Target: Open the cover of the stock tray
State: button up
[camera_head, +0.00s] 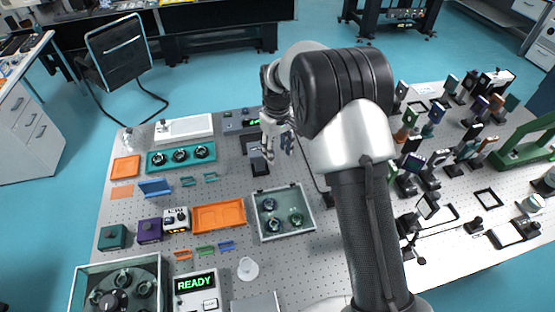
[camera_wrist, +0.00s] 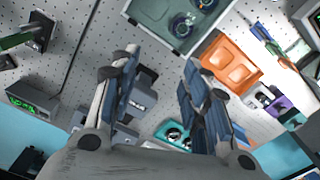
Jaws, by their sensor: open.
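A shallow grey-green tray with a pale rim (camera_head: 309,222), which I take to be the stock tray, sits in the middle of the perforated table. Several dark round parts (camera_head: 270,204) show inside it, and small dark fittings are at its far edge. A clear cover cannot be made out for certain. The tray also shows at the top of the wrist view (camera_wrist: 150,33). My gripper (camera_head: 277,148) is above the table, beyond the tray's far edge. In the wrist view its blue-padded fingers (camera_wrist: 158,68) are spread apart with nothing between them, and the tray lies beyond their tips.
An orange tray (camera_head: 219,216) lies left of the stock tray. A teal holder (camera_head: 157,168) with round parts is farther back. A dark block (camera_head: 258,163) stands near my gripper. Many optical mounts (camera_head: 410,165) crowd the right. A READY display (camera_head: 194,284) stands at the front.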

notch_tip(320, 180, up, 6)
jog(key=shift+w+a+f, duration=0.1)
jog(key=shift+f, duration=0.15)
dwell(0.5)
